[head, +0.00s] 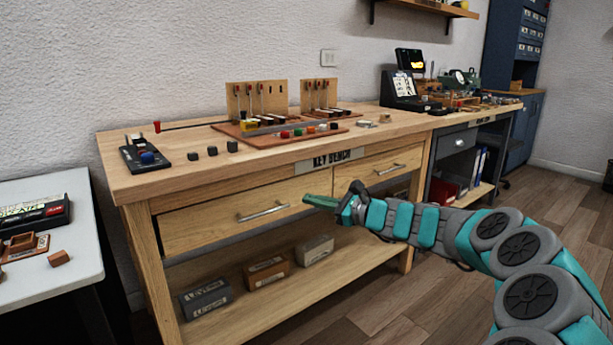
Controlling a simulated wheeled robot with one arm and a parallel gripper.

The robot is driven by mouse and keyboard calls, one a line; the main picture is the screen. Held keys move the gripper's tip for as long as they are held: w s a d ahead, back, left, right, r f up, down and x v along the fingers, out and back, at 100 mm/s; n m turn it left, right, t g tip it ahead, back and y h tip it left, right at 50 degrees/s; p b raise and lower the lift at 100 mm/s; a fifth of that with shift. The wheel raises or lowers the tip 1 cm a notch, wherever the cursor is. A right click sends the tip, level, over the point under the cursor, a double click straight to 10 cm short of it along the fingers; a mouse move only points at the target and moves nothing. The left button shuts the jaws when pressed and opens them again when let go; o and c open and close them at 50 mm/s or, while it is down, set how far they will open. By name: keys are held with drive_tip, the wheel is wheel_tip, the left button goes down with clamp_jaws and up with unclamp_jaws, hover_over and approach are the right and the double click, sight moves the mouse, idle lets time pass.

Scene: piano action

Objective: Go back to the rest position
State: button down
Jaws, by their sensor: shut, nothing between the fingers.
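My gripper (322,203) is at the end of my teal and grey arm, which reaches in from the lower right. It hangs in front of the drawer fronts of the wooden key bench (170,182), below the bench top. Its fingers look shut and hold nothing that I can see. From this view I cannot tell how far it is from the drawers.
Piano-action models (260,110) and small blocks (213,151) stand on the bench. Two drawer handles (263,212) stick out at the front. Boxes (205,299) sit on the lower shelf. A white table (60,187) is at left. Floor (400,310) shows in front.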

drive_tip(key=s+a+f+n+g+h, duration=0.1)
drive_tip(key=s+a+n+g, duration=0.4)
drive_tip(key=s, duration=0.7)
drive_tip(key=s+a+n+g+h, duration=0.1)
drive_tip(key=s+a+n+g, duration=0.2)
drive_tip(key=s+a+n, duration=0.7)
drive_tip(key=s+d+f+n+g+h, duration=0.1)
drive_tip(key=s+d+f+n+h, duration=0.15)
drive_tip(key=s+d+f, duration=0.5)
drive_tip(key=s+d+f+n+g+h, duration=0.15)
drive_tip(key=s+d+h, duration=0.25)
drive_tip(key=s, duration=0.7)
drive_tip(key=s+d+f+n+h, duration=0.1)
drive_tip(key=s+d+f+h, duration=0.1)
drive_tip(key=s+d, duration=0.4)
drive_tip(key=s+d+f+n+g+h, duration=0.1)
drive_tip(key=s+d+f+h, duration=0.2)
drive_tip(key=s+d, duration=0.4)
drive_tip(key=shift+d+f+h, duration=0.35)
drive_tip(key=shift+d+f, duration=0.05)
drive_tip(key=shift+d, duration=0.4)
drive_tip(key=shift+s, duration=0.1)
